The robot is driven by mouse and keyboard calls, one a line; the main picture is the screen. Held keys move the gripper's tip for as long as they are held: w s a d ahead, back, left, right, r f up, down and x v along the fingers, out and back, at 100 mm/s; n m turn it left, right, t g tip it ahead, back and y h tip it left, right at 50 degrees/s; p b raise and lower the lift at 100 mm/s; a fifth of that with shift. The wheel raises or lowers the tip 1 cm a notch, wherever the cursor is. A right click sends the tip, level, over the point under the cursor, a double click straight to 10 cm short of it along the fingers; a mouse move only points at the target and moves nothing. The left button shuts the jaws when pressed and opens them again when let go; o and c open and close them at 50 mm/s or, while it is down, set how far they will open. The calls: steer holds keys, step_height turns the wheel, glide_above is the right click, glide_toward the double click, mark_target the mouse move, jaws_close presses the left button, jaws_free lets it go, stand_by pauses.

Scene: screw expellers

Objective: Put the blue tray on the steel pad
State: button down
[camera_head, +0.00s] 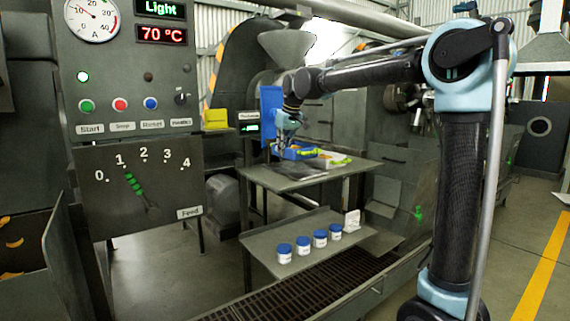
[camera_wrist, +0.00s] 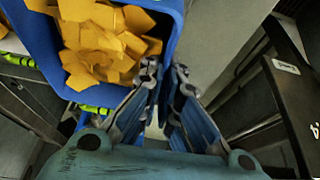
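The blue tray (camera_head: 295,155) is at the small table near the middle of the head view; I cannot tell if it rests or hangs just above. It fills the upper left of the wrist view (camera_wrist: 172,22) and holds orange-yellow pieces (camera_wrist: 100,38). My gripper (camera_head: 281,148) points down at the tray's left end. In the wrist view its two fingertips (camera_wrist: 165,70) are close together on either side of the tray's wall, and look shut on it. A dark flat patch (camera_head: 305,174) on the table below the tray may be the steel pad.
A lower shelf (camera_head: 300,262) carries several blue-lidded jars (camera_head: 303,246) and a white card (camera_head: 352,221). A control panel (camera_head: 132,110) stands at the left. A metal funnel (camera_head: 287,45) rises behind.

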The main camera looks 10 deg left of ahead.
steer(key=shift+s+a+f, duration=0.1)
steer(key=shift+s+f, duration=0.05)
steer(key=shift+f, duration=2.25)
steer(key=c, duration=1.8)
jaws_free()
